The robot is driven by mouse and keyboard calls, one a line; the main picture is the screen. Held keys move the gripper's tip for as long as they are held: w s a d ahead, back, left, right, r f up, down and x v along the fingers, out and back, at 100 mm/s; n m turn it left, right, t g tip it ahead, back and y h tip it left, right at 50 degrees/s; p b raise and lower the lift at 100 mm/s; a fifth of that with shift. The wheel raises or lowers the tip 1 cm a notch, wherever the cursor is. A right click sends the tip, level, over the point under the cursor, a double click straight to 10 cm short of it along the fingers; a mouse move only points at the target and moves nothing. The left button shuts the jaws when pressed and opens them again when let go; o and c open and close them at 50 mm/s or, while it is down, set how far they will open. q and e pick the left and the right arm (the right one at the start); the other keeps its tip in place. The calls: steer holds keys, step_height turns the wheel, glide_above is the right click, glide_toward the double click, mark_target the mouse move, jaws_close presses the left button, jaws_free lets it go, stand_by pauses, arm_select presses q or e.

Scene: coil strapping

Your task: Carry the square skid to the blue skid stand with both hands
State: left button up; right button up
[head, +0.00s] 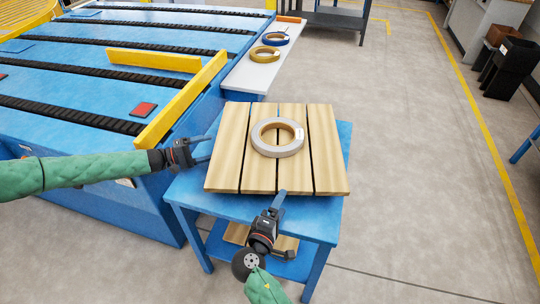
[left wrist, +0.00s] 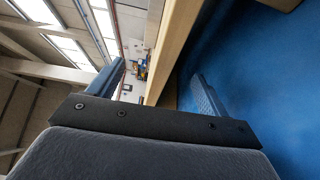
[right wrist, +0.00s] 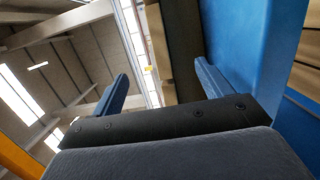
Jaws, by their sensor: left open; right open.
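The square skid (head: 233,150), made of light wooden slats, lies flat on a blue stand (head: 200,200). A grey-white ring-shaped coil (head: 263,139) lies on top of it. My left gripper (head: 208,149) is open at the skid's left edge. In the left wrist view the skid's wooden edge (left wrist: 176,45) shows between the spread fingers. My right gripper (head: 277,201) is open at the skid's front edge. In the right wrist view a wooden edge (right wrist: 157,55) shows between its fingers. I cannot tell whether any finger touches the wood.
A blue conveyor bed (head: 60,75) with yellow rails (head: 180,100) stands close at the left. A pale side shelf (head: 252,76) holds a yellow coil (head: 264,54) and a blue coil (head: 276,38). Wooden pieces (head: 238,233) lie on the stand's lower shelf. Open floor (head: 420,170) lies right.

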arm_select(q)
steer(key=shift+a, duration=0.2)
arm_select(e)
steer(key=shift+v, duration=1.9)
arm_select(q)
steer(key=shift+w+r, duration=0.1)
steer(key=shift+r, duration=0.05)
arm_select(e)
steer(key=shift+r, duration=0.1)
arm_select(q)
step_height(320, 180, up, 11)
steer(key=p, duration=1)
steer(key=shift+p, duration=0.4)
arm_select(e)
step_height(320, 180, up, 13)
steer(key=shift+r, duration=0.1)
